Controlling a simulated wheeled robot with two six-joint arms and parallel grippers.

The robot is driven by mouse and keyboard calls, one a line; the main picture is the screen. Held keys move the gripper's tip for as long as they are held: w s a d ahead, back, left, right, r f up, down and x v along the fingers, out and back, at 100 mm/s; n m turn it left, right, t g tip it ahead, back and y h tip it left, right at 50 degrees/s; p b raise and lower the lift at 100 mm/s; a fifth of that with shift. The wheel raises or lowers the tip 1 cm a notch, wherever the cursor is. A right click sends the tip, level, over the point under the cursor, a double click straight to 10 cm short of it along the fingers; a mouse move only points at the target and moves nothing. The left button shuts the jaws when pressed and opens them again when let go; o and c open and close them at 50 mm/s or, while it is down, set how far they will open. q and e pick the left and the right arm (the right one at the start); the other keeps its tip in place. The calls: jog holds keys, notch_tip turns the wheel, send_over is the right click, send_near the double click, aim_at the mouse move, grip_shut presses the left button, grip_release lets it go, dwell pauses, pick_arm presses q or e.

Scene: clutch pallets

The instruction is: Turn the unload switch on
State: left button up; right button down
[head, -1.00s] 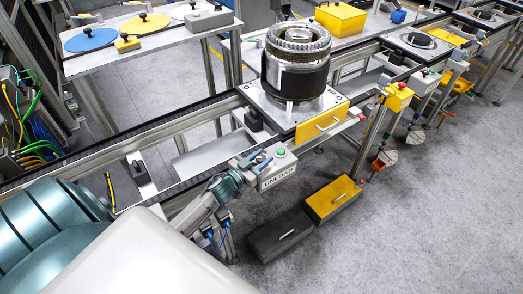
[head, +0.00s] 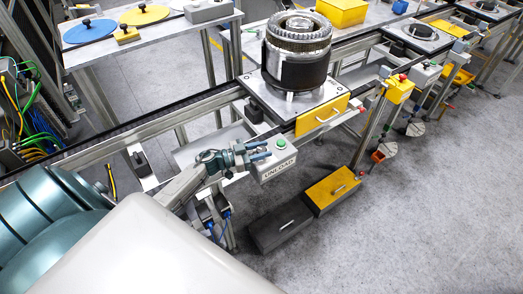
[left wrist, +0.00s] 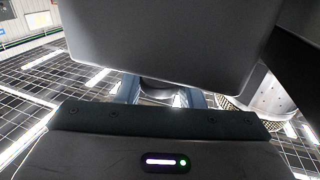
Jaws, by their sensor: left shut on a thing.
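The unload switch box (head: 274,164) is a light grey box labelled UNLOAD on the near side of the conveyor. A green round button or lamp (head: 281,143) sits on its top. My left gripper (head: 260,151) is at the box's left side, its blue fingers pointing right. It is shut on the dark switch knob, which the fingers mostly hide in the head view. In the left wrist view, the two blue fingers flank the dark round knob (left wrist: 160,90), below a large grey box face (left wrist: 165,40). My right gripper is not in view.
A pallet with a yellow front plate (head: 322,116) carries a dark ribbed cylindrical assembly (head: 297,55) just behind the box.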

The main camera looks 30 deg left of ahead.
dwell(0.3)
pick_arm(q)
jog(key=o, duration=0.9)
jog(key=shift+s+a+f, duration=0.1)
jog(key=shift+s+a, duration=0.05)
jog(key=shift+s, duration=0.05)
jog(key=b+v, duration=0.3)
jog(key=v, duration=0.4)
